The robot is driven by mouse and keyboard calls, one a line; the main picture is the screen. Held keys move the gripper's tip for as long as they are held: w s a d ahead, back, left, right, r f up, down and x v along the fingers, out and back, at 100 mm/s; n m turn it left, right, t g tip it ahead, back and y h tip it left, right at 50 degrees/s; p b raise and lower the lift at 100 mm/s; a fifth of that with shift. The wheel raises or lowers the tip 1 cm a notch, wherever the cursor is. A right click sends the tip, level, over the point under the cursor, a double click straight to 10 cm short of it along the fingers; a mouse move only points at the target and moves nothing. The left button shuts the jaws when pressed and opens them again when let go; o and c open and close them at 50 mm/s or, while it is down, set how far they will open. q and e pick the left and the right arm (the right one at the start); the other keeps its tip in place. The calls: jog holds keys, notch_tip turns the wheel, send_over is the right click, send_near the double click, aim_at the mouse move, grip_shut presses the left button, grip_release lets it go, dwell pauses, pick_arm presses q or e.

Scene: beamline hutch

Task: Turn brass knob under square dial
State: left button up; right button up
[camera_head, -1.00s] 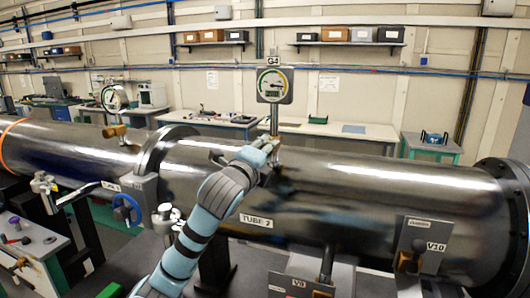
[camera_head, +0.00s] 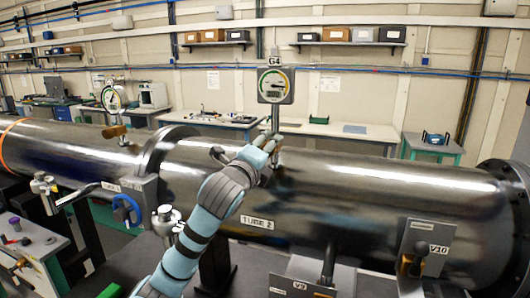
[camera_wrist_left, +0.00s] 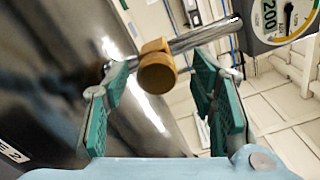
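The square dial (camera_head: 274,85), a grey plate with a round white and green face, stands on a thin post above the tube under the label G4. Part of its face shows at the upper right of the left wrist view (camera_wrist_left: 283,18). The brass knob (camera_wrist_left: 157,68) sits on the metal stem below the dial, and my gripper hides most of it in the head view. My left gripper (camera_head: 270,150) is at the stem's foot. In the left wrist view its green-padded fingers are open, one on each side of the knob, with visible gaps. My right gripper is out of view.
The large steel tube (camera_head: 370,195) runs across the view under my left arm. A round gauge (camera_head: 112,98) with its own brass knob (camera_head: 115,131) stands farther left. A blue handwheel (camera_head: 126,209) and the V10 valve plate (camera_head: 427,240) project from the front.

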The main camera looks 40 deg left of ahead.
pick_arm(q)
jog(key=shift+f, duration=0.1)
jog(key=s+d+r+n+t+b, duration=0.1)
jog(key=s+d+n+b, duration=0.2)
jog(key=s+n+b, duration=0.35)
jog(key=s+d+r+n+t+b, duration=0.1)
jog(key=s+d+r+n+b, duration=0.1)
jog(key=s+n+b, duration=0.4)
jog(key=w+a+f+n+p, duration=0.1)
jog(key=w+n+p, duration=0.1)
jog(key=w+p, duration=0.2)
jog(key=w+a+f+n+g+p, duration=0.1)
jog(key=w+a+n+p, duration=0.1)
jog(key=w+n+p, duration=0.1)
jog(key=w+a+f+n+g+p, duration=0.1)
jog(key=w+a+n+p, duration=0.1)
jog(key=w+p, duration=0.3)
jog(key=shift+w+n, duration=0.65)
jog(key=shift+w, duration=0.05)
jog(key=shift+a, duration=0.1)
